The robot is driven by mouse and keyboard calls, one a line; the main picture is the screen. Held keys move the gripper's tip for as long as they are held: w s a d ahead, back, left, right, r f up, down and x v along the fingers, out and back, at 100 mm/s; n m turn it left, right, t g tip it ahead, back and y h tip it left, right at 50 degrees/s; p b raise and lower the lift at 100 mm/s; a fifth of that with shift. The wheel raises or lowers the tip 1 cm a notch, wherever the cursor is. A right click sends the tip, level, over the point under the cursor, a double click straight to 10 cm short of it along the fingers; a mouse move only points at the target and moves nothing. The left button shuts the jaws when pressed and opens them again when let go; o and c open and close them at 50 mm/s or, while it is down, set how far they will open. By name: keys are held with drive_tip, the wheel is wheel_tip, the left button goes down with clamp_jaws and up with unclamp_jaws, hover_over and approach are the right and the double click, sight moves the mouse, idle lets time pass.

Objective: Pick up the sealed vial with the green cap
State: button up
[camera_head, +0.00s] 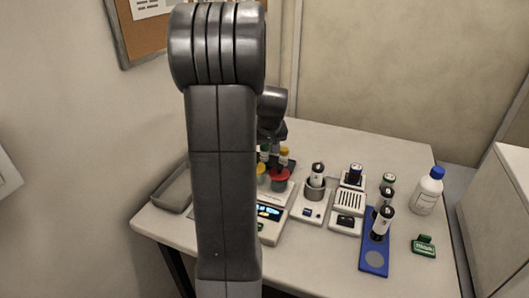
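A small item with a green top (265,147) shows just right of my arm, beside a yellow-topped one (284,151); their lower parts are partly hidden. Another small dark container with a greenish-white top (389,179) stands at the right, behind the blue holder. I cannot tell which of these is the sealed green-capped vial. My gripper (279,131) is a dark shape below my wrist, near and above the green and yellow tops. My arm hides much of it and its fingertips are not clear, so its opening and any hold cannot be told.
A red round piece (280,175) and a device with a blue display (270,212) sit by my arm. A blue-capped bottle (427,193) and green box (423,247) are right; a grey tray (172,190) is left.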

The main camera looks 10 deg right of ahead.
drive_tip(key=shift+w+f, duration=0.15)
drive_tip(key=shift+f, duration=0.25)
drive_tip(key=shift+c, duration=0.2)
drive_tip(key=c, duration=1)
drive_tip(key=shift+r, duration=0.1)
